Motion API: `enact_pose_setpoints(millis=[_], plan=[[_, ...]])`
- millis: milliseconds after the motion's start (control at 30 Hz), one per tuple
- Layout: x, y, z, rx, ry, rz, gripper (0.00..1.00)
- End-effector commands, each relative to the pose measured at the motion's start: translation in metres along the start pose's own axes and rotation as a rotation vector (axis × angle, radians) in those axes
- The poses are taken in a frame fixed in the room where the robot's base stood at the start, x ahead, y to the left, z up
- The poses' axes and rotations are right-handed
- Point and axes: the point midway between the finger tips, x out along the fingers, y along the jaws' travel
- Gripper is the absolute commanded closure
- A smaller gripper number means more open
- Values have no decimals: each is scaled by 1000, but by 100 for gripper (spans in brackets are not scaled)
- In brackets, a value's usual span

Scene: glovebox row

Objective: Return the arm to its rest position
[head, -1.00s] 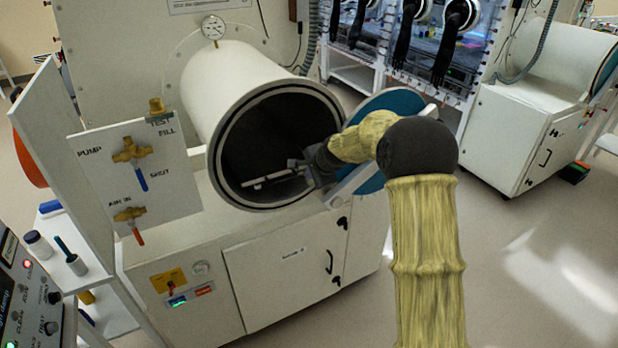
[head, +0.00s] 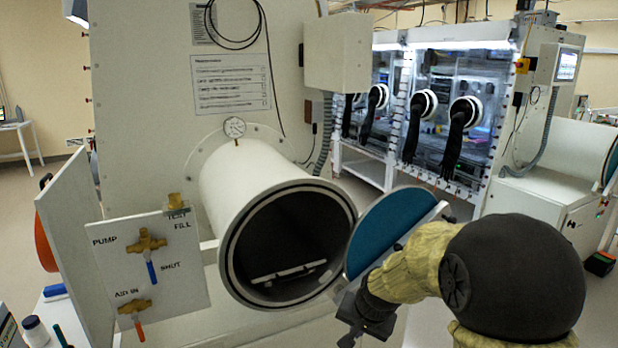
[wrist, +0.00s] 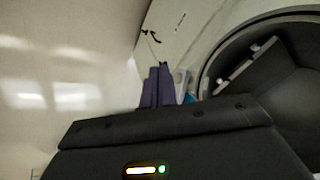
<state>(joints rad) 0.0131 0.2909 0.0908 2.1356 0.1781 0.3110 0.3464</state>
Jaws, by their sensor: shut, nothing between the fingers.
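My arm, in a yellow sleeve with a dark round joint, reaches in from the lower right of the head view. My gripper (head: 357,328) is below and to the right of the antechamber mouth, outside it, partly cut off by the dim lower area. In the wrist view its two fingers (wrist: 158,86) lie together, with nothing visible between them. The open white cylindrical antechamber (head: 250,178) shows a dark inside with a pale tray (head: 290,272) on its floor. The opening also shows at the right of the wrist view (wrist: 290,40).
The round blue-faced door (head: 388,230) stands open, close beside my forearm. A valve panel (head: 150,265) is left of the cylinder. Glovebox windows with black gloves (head: 460,120) stand behind. Clear floor (wrist: 60,70) shows at the left of the wrist view.

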Motion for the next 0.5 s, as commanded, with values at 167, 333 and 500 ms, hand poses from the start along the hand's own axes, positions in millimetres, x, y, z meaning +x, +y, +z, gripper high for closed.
enact_pose_setpoints(millis=[167,333,500], plan=[[-35,60,67,-241,-64,91,100],[-55,100,117,-406,-127,136,100],[-60,110,131,-453,-147,146,100]])
